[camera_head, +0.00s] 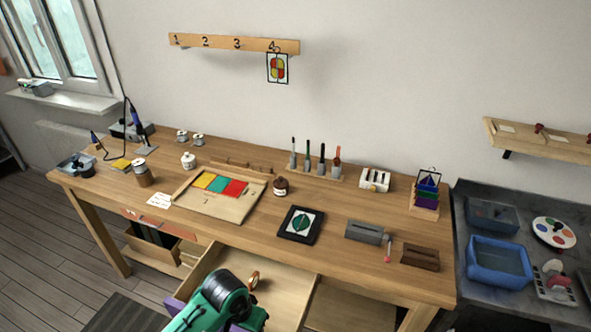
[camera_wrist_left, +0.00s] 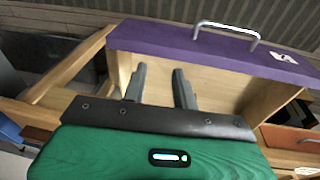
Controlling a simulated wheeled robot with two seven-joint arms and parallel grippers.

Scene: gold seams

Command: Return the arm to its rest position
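My left arm, green with a black joint, comes in at the bottom of the head view over the open drawer (camera_head: 285,290); its fingertips are hidden there. In the left wrist view my left gripper (camera_wrist_left: 160,80) has its two dark fingers apart with nothing seen between them. The fingers overlap the inside of the drawer in that view, below its purple front (camera_wrist_left: 200,48); touching or clear of the wood I cannot tell. My right gripper is in neither view.
A small orange-brown ring-shaped item (camera_head: 254,279) lies in the drawer. The workbench (camera_head: 330,200) above holds a wooden tray with coloured panes (camera_head: 220,184), a dark framed leaf panel (camera_head: 301,224) and several tools. The drawer's silver handle (camera_wrist_left: 228,29) sticks out from its front.

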